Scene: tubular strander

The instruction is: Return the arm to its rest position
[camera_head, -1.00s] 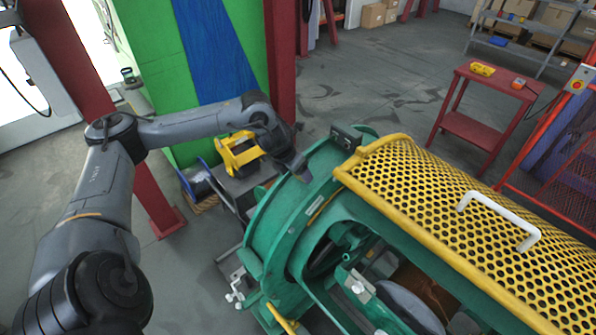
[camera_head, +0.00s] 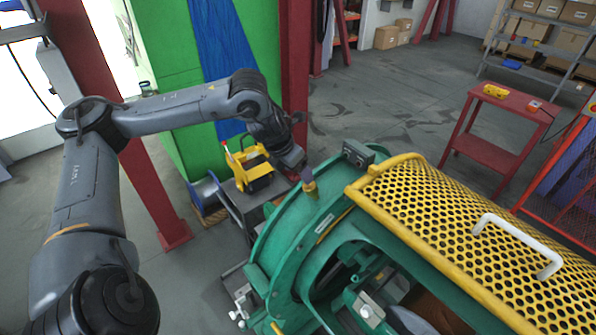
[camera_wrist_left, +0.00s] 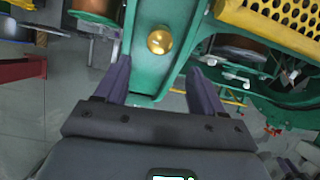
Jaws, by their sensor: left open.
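My left arm (camera_head: 180,108) comes in from the left and bends down over the green strander housing (camera_head: 290,215). My left gripper (camera_head: 304,176) is at the upper edge of that housing, close to a brass knob (camera_head: 311,190). In the left wrist view, the two purple fingers of the left gripper (camera_wrist_left: 157,68) are apart with nothing between them. The brass knob (camera_wrist_left: 159,40) sits on the green housing beyond the fingertips, in line with the gap. My right gripper does not show.
A yellow perforated guard (camera_head: 455,215) with a white handle (camera_head: 520,243) is closed over the machine at the right. A yellow device (camera_head: 249,165) stands on a grey stand behind the arm. A red post (camera_head: 294,75) rises near the wrist. A red side table (camera_head: 492,140) stands farther back.

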